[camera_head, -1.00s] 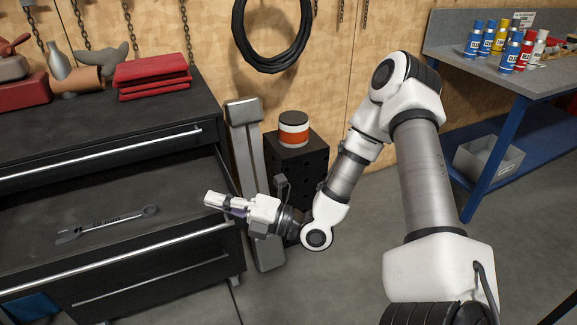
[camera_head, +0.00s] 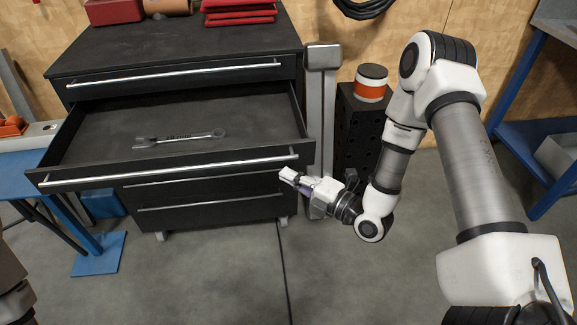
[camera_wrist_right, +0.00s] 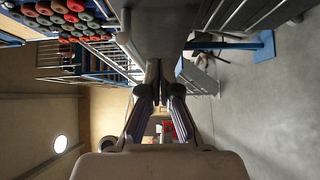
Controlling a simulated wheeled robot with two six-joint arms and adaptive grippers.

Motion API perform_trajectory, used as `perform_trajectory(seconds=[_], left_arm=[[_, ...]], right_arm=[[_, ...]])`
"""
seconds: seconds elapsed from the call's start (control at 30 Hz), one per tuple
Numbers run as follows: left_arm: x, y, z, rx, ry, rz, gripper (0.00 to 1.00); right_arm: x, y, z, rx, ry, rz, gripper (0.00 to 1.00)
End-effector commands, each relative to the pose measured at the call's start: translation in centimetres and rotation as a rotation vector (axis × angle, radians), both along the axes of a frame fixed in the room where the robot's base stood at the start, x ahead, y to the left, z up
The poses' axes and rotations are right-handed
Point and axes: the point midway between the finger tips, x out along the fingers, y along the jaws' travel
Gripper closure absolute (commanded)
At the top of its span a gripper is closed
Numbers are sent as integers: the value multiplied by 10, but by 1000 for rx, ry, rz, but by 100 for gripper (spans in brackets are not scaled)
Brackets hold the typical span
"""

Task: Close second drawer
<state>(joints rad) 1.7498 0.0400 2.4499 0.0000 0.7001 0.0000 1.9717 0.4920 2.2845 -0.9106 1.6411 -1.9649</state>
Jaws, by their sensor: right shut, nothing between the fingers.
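The second drawer (camera_head: 95,145) of the black cabinet (camera_head: 180,50) is pulled well out in the head view. Its long silver handle (camera_head: 180,167) runs along its front, and a wrench (camera_head: 180,138) lies inside. My right gripper (camera_head: 284,175) is shut and empty. In the head view it appears at the right end of the drawer front, just below the handle's end; I cannot tell if it touches. Its closed fingers also show in the right wrist view (camera_wrist_right: 163,100). My left gripper is not in view.
A grey post (camera_head: 320,95) and a black perforated stand (camera_head: 358,130) with an orange-banded container (camera_head: 371,83) stand right of the cabinet. A blue workbench (camera_head: 540,120) is at the right, another blue table (camera_head: 25,185) at the left. The floor in front is clear.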

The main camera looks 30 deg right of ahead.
Motion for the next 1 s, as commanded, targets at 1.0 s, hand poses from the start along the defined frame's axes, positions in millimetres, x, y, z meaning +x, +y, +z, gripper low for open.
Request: perform_trajectory(seconds=[1.0], left_arm=[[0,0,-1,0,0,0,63]], right_arm=[[65,-22,-1,-2,-3,-1,100]])
